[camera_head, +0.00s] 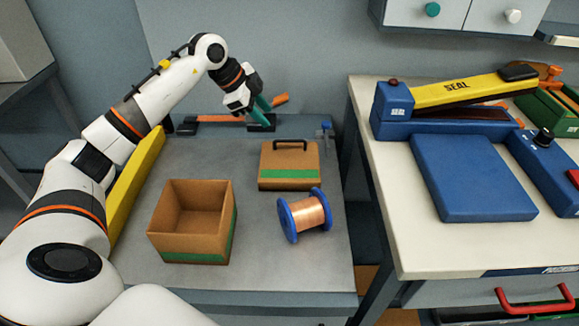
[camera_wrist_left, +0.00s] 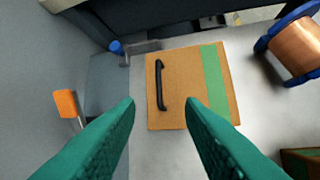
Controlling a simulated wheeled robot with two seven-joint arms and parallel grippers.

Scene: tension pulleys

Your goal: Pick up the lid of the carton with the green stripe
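The lid (camera_head: 275,172) is a flat brown cardboard piece with a green stripe and a black bar handle (camera_head: 291,143). It lies on the grey bench, behind and to the right of the open carton (camera_head: 160,243), which has a green stripe low on its sides. My left gripper (camera_head: 263,112) is above the bench, behind the lid in the head view. In the left wrist view its teal fingers (camera_wrist_left: 159,108) are apart and empty, with the lid (camera_wrist_left: 183,75) and its handle (camera_wrist_left: 159,85) beyond them, clear of the fingers. My right gripper is out of view.
A blue spool of copper wire (camera_head: 307,215) stands right of the carton, close in front of the lid. A yellow bar (camera_head: 137,183) runs along the bench's left side. A blue and yellow sealing machine (camera_head: 445,105) stands on the white table at right. The bench's front right is clear.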

